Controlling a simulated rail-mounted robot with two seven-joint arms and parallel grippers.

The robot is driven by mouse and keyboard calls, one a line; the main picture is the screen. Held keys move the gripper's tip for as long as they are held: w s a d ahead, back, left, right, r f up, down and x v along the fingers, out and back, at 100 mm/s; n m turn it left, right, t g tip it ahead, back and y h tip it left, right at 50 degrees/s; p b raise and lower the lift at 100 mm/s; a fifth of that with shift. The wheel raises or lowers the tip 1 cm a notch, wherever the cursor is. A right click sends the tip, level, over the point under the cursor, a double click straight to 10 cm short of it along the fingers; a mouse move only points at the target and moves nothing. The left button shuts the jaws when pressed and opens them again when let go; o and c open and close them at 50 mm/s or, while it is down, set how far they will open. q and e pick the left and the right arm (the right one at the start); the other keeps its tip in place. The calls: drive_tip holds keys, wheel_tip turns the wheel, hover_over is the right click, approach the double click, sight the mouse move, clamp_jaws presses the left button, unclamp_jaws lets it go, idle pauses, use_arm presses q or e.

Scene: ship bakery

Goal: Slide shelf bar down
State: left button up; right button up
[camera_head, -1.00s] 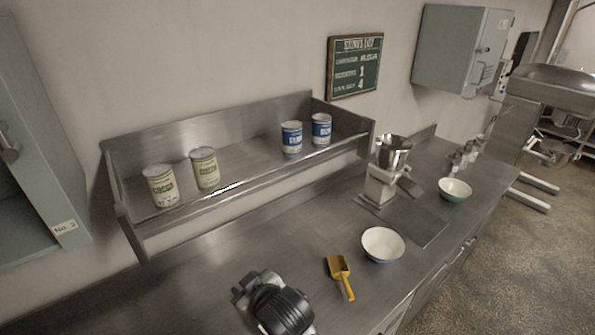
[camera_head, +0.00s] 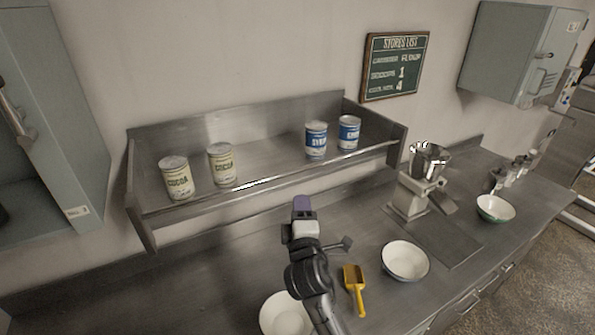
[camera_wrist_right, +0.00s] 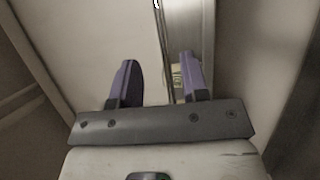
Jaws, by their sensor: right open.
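The metal shelf bar (camera_head: 270,182) runs along the front of the wall shelf (camera_head: 250,112), in front of the cans. My right gripper (camera_head: 302,203) is raised in front of and just below the middle of the shelf, its purple fingertips near the bar in the picture. I cannot tell whether they touch it. In the right wrist view the two purple fingers (camera_wrist_right: 158,80) are apart with nothing gripped, and a metal strip runs past the right finger. My left gripper is not in view.
Two cocoa cans (camera_head: 177,180) and two blue syrup cans (camera_head: 316,142) stand on the shelf. Below are a white bowl (camera_head: 405,262), a yellow scoop (camera_head: 354,283), another bowl (camera_head: 284,318) partly behind my arm, and a scale (camera_head: 412,195). An open cabinet (camera_head: 60,110) hangs at left.

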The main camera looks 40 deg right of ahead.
sight(296, 169)
drive_tip(key=p+x, duration=0.2)
drive_tip(key=x, duration=1)
drive_tip(key=shift+w+d+r+p, duration=0.15)
drive_tip(key=shift+w+d+p, duration=0.1)
drive_tip(key=shift+p, duration=0.15)
drive_tip(key=c, duration=0.7)
clamp_jaws()
